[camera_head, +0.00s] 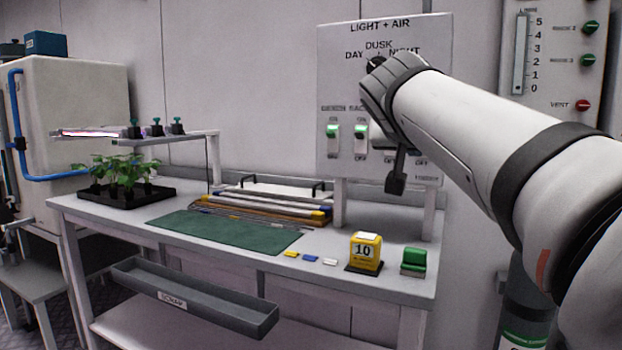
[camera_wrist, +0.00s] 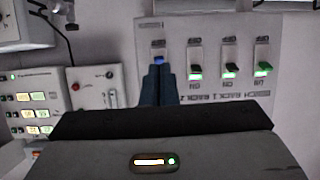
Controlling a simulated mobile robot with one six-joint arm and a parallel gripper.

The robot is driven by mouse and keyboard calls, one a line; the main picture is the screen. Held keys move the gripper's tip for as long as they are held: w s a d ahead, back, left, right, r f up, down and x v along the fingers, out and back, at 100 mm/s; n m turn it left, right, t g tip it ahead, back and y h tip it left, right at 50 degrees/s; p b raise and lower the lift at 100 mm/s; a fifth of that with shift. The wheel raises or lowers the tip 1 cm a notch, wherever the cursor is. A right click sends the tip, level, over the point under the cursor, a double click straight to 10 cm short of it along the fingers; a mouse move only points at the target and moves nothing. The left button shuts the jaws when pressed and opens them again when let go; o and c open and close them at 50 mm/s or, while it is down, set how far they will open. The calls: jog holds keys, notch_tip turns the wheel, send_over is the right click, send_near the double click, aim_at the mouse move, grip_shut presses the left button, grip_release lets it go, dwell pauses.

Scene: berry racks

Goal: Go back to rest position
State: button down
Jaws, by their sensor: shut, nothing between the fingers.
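In the wrist view the dark fingers (camera_wrist: 159,70) are together and empty. Their tips overlap a switch with a blue part (camera_wrist: 158,59); I cannot tell whether they touch it. In the head view two switches (camera_head: 332,134) show at the panel's left; my arm hides the others and part of the dial.
Below the panel, the workbench (camera_head: 395,283) holds a yellow block marked 10 (camera_head: 366,252), a green block (camera_head: 413,261), a green mat (camera_head: 225,232) and a plant tray (camera_head: 123,193). A grey scrap trough (camera_head: 195,298) hangs at its front. A second control panel (camera_head: 552,40) is at right.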

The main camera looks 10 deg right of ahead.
jog(key=s+a+f+n+g+y+p, duration=0.3)
jog(key=s+p, duration=0.6)
jog(key=p, duration=0.7)
jog(key=s+a+f+n+g+y+p, duration=0.3)
jog(key=s+a+g+p, duration=0.3)
jog(key=s+p, duration=0.4)
jog(key=a+f+y+p, duration=0.1)
jog(key=p, duration=0.5)
jog(key=shift+s+f, duration=0.2)
jog(key=shift+f, duration=0.1)
